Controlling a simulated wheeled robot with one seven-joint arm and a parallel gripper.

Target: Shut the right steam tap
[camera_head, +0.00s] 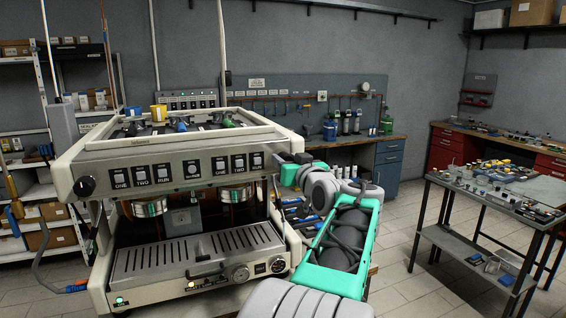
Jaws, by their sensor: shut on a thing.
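The espresso machine (150,180) stands at the left in the head view, its front panel toward me. A black round tap knob (84,186) sits at the left end of that panel. My gripper (284,167) is at the right end of the panel, at about the same height, where the right steam tap is. It is shut there, and its fingers and wrist hide the tap, so I cannot see how far the tap is turned. My green and grey arm reaches up to it from the lower right.
The machine's drip tray (195,255) and lower dial (240,273) lie below left of my gripper. A grey cart (440,238) with small parts stands at the right. A workbench (388,165) runs behind. Tiled floor (400,290) is clear between arm and cart.

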